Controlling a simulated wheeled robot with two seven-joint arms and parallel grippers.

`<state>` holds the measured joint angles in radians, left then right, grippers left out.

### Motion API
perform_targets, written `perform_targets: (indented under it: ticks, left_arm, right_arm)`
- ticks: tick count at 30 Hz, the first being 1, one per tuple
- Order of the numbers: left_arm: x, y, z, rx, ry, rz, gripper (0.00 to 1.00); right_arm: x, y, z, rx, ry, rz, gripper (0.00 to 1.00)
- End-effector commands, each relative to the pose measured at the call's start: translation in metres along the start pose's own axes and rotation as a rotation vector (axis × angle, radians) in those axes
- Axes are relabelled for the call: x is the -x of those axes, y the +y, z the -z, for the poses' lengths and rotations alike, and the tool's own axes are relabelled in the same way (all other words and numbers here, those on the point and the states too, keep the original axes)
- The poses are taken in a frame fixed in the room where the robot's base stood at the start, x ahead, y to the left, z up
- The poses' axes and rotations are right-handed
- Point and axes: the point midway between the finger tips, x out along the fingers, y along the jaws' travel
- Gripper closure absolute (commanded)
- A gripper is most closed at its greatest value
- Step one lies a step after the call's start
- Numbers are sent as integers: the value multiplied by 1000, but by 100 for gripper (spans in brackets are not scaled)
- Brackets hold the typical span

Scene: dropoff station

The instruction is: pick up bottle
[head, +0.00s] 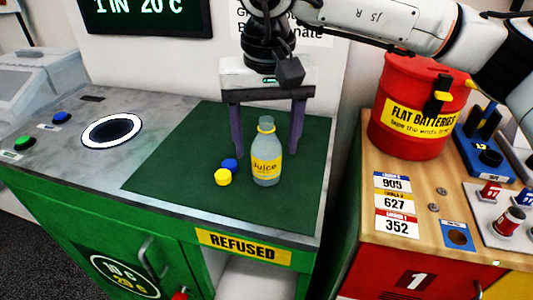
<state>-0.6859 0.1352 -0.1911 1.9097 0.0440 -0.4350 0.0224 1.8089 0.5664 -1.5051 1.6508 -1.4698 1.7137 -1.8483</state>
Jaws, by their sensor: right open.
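A clear bottle (266,154) with a yellow "Juice" label and a yellow ring at its neck stands upright on the green mat (180,172). My right gripper (266,151) reaches down from above, with its two dark fingers spread wide apart. In the picture the bottle shows between the fingers, its neck just below the gripper body. I cannot tell exactly how far the fingers are from the bottle in depth. My left gripper is not in view.
A yellow cap (223,177) and a blue cap (230,164) lie left of the bottle. A red "Flat batteries" bin (408,140) stands on the wooden counter (400,235) at right. A round ringed opening (111,131) is at left.

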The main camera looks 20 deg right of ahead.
Motion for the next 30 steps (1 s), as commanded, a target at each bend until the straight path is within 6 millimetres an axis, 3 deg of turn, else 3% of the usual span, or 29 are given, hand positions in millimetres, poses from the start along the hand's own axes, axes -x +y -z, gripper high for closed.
perform_targets:
  ticks: [5,13,23,30]
  left_arm:
    - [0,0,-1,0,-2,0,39]
    - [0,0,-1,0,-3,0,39]
    - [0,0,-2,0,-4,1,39]
    - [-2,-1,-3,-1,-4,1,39]
  right_arm:
    - [0,0,0,0,0,0,37]
    - [0,0,0,0,0,1,81]
    - [8,-1,1,-1,2,2,81]
    - [52,-1,7,-1,3,4,81]
